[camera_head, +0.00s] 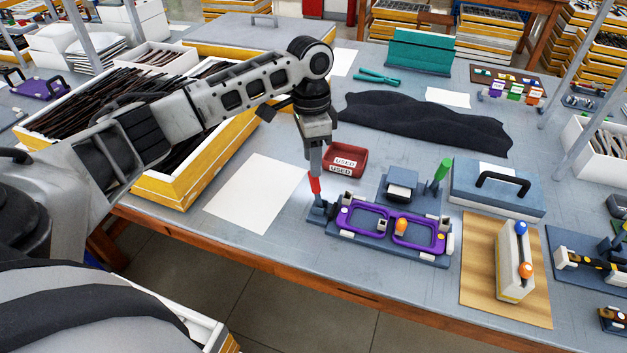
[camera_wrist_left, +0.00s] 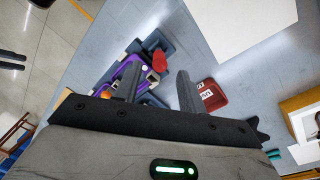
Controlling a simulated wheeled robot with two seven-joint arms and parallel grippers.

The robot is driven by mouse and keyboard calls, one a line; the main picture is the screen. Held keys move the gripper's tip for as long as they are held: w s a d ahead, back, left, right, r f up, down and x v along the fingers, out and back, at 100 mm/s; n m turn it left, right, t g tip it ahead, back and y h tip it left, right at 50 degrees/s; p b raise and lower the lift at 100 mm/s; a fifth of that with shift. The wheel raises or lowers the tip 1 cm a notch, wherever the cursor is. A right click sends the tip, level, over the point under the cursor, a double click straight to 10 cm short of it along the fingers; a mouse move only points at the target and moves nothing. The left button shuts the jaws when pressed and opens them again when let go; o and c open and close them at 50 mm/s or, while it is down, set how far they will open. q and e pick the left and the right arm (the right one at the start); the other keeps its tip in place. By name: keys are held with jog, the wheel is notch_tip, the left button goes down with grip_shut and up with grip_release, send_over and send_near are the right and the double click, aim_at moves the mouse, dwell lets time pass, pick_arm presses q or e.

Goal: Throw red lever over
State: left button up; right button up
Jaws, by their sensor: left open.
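The red lever (camera_head: 315,185) stands upright at the left end of the fixture (camera_head: 372,247) that carries the purple eyeglass frame (camera_head: 417,248). My left gripper (camera_head: 315,163) points down directly above the lever's red handle, its fingertips at or close to the top. In the left wrist view, the gripper (camera_wrist_left: 158,68) is open, with its two fingers apart. The red handle (camera_wrist_left: 159,61) shows in the gap between them, near the fingertips. I cannot tell whether a finger touches it. My right gripper is not in view.
A red bin labelled USED (camera_head: 346,160) stands just behind the lever. A white sheet (camera_head: 254,192) lies to the left. A green-handled lever (camera_head: 442,171) and an orange knob (camera_head: 401,225) are on the right. A blue box with a black handle (camera_head: 497,195) stands further right.

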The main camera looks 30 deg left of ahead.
aim_at(314, 189)
pick_arm(q)
jog(key=f, duration=0.7)
jog(key=shift+s+d, duration=0.25)
grip_shut()
